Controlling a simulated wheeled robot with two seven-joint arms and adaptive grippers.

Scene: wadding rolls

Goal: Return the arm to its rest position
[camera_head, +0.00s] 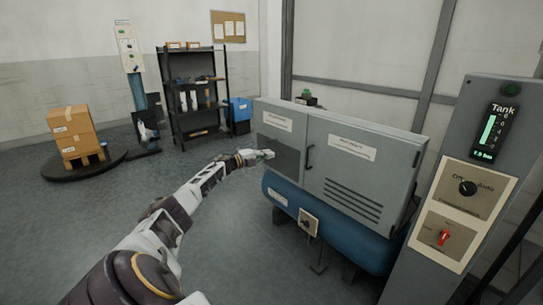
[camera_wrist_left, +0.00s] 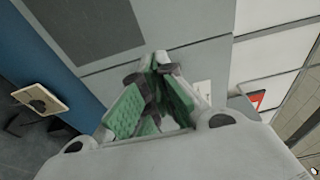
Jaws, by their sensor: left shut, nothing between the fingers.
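My left arm reaches forward from the lower left in the head view. Its gripper (camera_head: 264,155) is at the left part of the grey cabinet (camera_head: 362,170), in front of a dark panel. In the left wrist view the gripper's green-padded fingers (camera_wrist_left: 158,70) meet at the tips with nothing between them. The cabinet face shows behind them; whether the fingertips touch it I cannot tell. My right gripper is in neither view.
A blue tank (camera_head: 335,231) lies under the cabinet, with a small switch plate (camera_head: 309,222) in front. A control post (camera_head: 462,190) with a tank gauge, knob and red switch stands at right. A black shelf (camera_head: 192,95) and stacked boxes (camera_head: 73,131) stand behind. The floor at left is clear.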

